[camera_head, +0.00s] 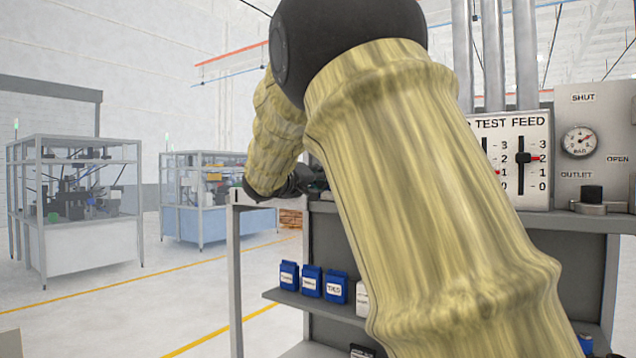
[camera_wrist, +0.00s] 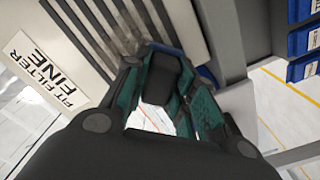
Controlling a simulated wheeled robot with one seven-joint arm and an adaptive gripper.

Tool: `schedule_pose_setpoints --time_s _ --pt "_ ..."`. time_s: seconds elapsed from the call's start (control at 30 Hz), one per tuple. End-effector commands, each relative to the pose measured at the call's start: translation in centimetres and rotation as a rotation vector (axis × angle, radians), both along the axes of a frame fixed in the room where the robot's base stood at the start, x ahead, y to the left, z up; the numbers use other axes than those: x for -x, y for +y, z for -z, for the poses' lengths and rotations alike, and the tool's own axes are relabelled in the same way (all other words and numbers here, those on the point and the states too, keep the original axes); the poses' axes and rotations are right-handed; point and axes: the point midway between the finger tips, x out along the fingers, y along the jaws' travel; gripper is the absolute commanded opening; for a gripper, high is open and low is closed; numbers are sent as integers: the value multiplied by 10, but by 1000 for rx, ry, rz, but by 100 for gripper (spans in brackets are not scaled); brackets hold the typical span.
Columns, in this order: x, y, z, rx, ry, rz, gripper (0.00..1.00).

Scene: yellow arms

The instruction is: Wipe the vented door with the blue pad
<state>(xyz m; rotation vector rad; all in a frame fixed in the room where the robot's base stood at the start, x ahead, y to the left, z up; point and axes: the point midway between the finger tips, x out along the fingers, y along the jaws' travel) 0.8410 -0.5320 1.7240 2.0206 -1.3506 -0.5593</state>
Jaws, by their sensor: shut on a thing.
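My gripper (camera_wrist: 163,62), with dark and teal fingers, is shut on the blue pad (camera_wrist: 207,74) in the wrist view. Only narrow blue edges of the pad show beyond the fingertips. The vented door (camera_wrist: 88,42) is pale with dark parallel slots, at the upper left of the wrist view. The pad is close to the slots' right end; whether it touches the door I cannot tell. In the head view my arm hides the door and the pad, and only a dark part of my gripper (camera_head: 310,178) shows.
A grey post (camera_wrist: 215,35) stands right of the pad. Blue containers (camera_head: 311,280) sit on a low shelf (camera_head: 300,301). A gauge panel (camera_head: 598,140) is at right. Open floor lies left.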

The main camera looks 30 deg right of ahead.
Motion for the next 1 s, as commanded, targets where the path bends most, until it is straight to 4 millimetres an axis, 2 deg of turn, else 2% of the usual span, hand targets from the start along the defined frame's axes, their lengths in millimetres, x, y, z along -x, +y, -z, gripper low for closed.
schedule_pose_setpoints --time_s 0.7,1.0 --pt "32 -11 2 0 -2 1 7" --pt "38 -14 3 1 -1 0 7"
